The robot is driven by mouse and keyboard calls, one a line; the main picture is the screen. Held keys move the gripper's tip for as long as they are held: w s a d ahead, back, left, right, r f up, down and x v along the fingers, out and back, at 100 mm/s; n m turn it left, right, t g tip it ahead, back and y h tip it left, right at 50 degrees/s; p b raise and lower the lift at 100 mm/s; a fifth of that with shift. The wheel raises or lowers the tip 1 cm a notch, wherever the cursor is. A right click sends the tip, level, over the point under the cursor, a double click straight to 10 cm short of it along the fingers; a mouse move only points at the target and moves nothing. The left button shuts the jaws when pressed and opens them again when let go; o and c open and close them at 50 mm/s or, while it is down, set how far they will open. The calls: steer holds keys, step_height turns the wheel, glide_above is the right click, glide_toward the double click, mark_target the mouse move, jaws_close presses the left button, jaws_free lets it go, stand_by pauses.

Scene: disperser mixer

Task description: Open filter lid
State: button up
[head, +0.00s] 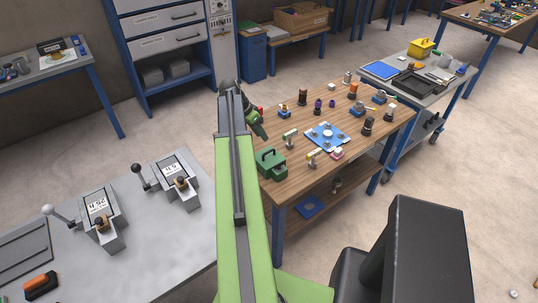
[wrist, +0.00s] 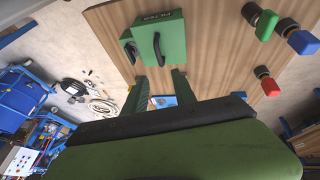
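The green filter box (head: 270,163) stands at the near left corner of the wooden table, partly behind my arm in the head view. In the wrist view the box (wrist: 171,32) is above my gripper, with a dark handle (wrist: 157,47) on the face toward me and pale lettering on it. The lid looks shut, though its seam is too small to make out. My gripper (wrist: 160,80) is open and empty, its two green fingers apart, short of the handle and not visibly touching it. In the head view my gripper (head: 261,131) hangs above the table behind the box.
The wooden table (head: 375,135) holds a blue plate (head: 325,136) and several small parts right of the box. In the wrist view red, green and blue knobs (wrist: 266,24) stand at the right. A grey bench (head: 150,245) with lever devices is at left.

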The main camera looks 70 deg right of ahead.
steer(key=b+x, duration=0.6)
steer(key=x, duration=0.3)
steer(key=shift+b, duration=0.3)
steer(key=shift+c, duration=0.3)
jaws_close()
steer(key=shift+s, duration=0.1)
stand_by(0.5)
